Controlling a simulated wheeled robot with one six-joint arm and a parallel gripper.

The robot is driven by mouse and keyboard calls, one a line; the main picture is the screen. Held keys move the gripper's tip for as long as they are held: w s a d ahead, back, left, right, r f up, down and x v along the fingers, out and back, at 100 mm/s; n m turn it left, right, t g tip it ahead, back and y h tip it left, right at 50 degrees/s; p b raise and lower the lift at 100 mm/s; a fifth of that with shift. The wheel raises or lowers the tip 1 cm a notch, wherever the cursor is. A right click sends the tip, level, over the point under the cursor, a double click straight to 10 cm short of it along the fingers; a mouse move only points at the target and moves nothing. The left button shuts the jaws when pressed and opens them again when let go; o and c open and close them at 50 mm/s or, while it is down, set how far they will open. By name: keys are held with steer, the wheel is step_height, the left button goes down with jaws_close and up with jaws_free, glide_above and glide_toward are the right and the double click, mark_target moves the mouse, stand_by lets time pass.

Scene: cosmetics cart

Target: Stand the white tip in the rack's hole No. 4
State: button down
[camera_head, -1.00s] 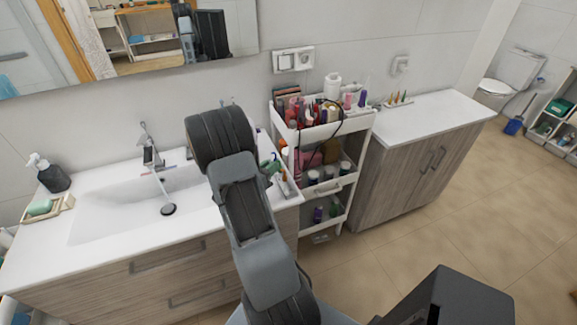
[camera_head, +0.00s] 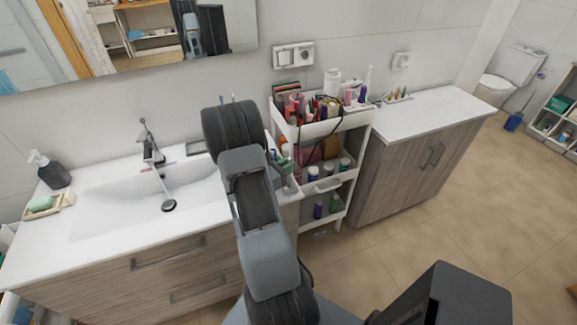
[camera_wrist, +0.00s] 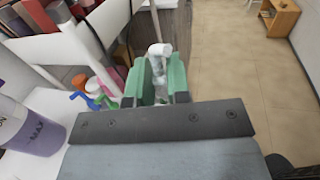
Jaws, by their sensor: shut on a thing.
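My gripper (camera_wrist: 160,82) shows in the wrist view with its green fingers shut on a small white piece, which appears to be the white tip (camera_wrist: 158,50). The piece sticks out beyond the fingertips. A small pale rack (camera_head: 399,98) with several coloured upright tips stands on the right counter, near the wall. It is too small there to read hole numbers, and my gripper is apart from it.
A white cart (camera_head: 322,128) full of cosmetics stands between the sink counter (camera_head: 100,215) and the right counter (camera_head: 450,108). In the wrist view, a purple-labelled bottle (camera_wrist: 35,125) and several coloured items are close at left. The right counter is mostly clear.

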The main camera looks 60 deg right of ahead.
steer(key=b, duration=0.5)
glide_above(288, 186)
steer(key=shift+f, duration=2.85)
steer(key=shift+f+b, duration=1.1)
steer(key=shift+f, duration=0.1)
steer(key=c, duration=1)
jaws_free()
steer(key=shift+r, duration=0.1)
